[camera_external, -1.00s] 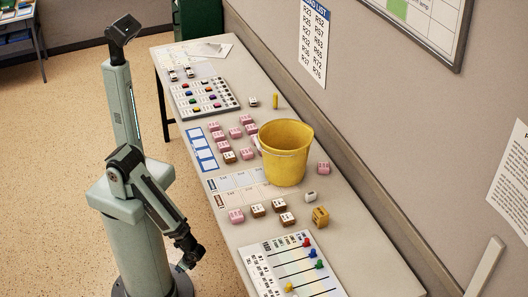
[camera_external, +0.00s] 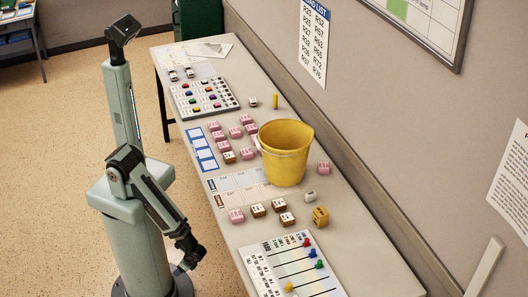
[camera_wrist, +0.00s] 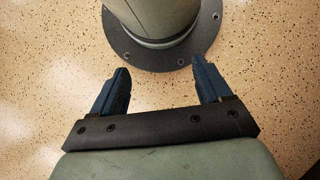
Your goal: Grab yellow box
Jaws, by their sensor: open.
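A small yellow box (camera_external: 320,216) sits on the table, right of the white block and near the table's wall-side edge. In the external view my gripper (camera_external: 188,262) hangs beside the table's near-left edge, low and well apart from the box. In the wrist view my gripper (camera_wrist: 162,88) has its two blue fingers spread wide with nothing between them. The floor and my own round base show beyond the fingers. The yellow box is not in the wrist view.
A large yellow bucket (camera_external: 286,160) stands on the table (camera_external: 350,262) behind the box. Brown blocks (camera_external: 287,219), pink blocks (camera_external: 237,216) and a white block (camera_external: 310,196) lie around. A board with coloured pegs (camera_external: 290,268) lies in front. The wall borders the right side.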

